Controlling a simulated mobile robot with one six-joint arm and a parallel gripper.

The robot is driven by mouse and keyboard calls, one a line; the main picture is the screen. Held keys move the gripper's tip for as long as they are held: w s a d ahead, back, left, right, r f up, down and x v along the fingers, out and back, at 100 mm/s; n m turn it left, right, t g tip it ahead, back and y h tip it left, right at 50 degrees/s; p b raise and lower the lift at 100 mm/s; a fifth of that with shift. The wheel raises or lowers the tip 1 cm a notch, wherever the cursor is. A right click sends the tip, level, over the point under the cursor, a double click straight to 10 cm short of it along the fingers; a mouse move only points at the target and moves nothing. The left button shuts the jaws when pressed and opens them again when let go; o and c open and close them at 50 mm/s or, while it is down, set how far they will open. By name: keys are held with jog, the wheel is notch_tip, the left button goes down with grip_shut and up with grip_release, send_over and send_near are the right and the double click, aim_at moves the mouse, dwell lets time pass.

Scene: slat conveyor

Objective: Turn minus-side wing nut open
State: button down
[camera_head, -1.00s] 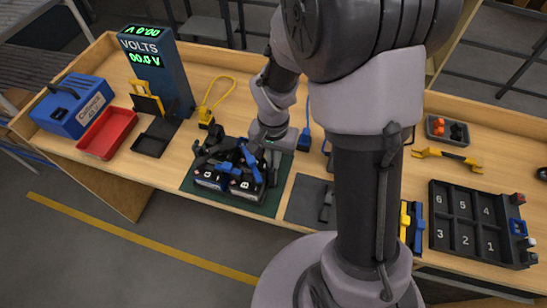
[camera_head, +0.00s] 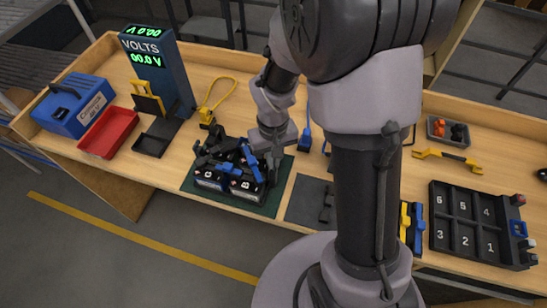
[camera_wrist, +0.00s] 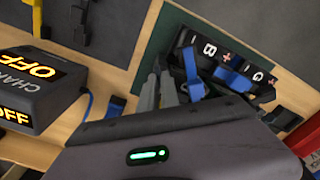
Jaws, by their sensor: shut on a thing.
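Two black batteries with white-lettered labels stand side by side on a dark green mat (camera_head: 205,197), the left battery (camera_head: 210,180) and the right battery (camera_head: 246,190). Blue and dark clamp parts (camera_head: 252,163) lie over their tops. In the wrist view, the label (camera_wrist: 210,48) shows a B, a G and plus and minus marks, with a blue part (camera_wrist: 232,80) beside it. My gripper (camera_head: 269,165) points down at the right battery's right side. Its narrow grey fingers (camera_wrist: 158,82) are close together near the minus mark, shut on the minus-side wing nut, which they hide.
A voltmeter (camera_head: 155,65) reading 00.0 V, a red tray (camera_head: 108,133) and a blue box (camera_head: 73,105) stand left. A numbered black rack (camera_head: 480,225) and yellow tool (camera_head: 448,158) lie right. A charger box reading OFF (camera_wrist: 38,90) is near my gripper.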

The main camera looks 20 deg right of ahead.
jog(key=n, duration=0.5)
jog(key=shift+a+n+p, duration=0.1)
jog(key=shift+n+p, duration=0.2)
jog(key=shift+p, duration=0.05)
jog(key=n, duration=0.4)
jog(key=shift+n+p, duration=0.3)
jog(key=shift+p, duration=0.1)
jog(key=shift+n, duration=0.3)
jog(key=c, duration=1.6)
grip_release()
jog(key=shift+s, duration=0.1)
jog(key=shift+r, duration=0.1)
notch_tip(320, 180, up, 17)
jog(key=p, duration=0.4)
jog(key=shift+r, duration=0.15)
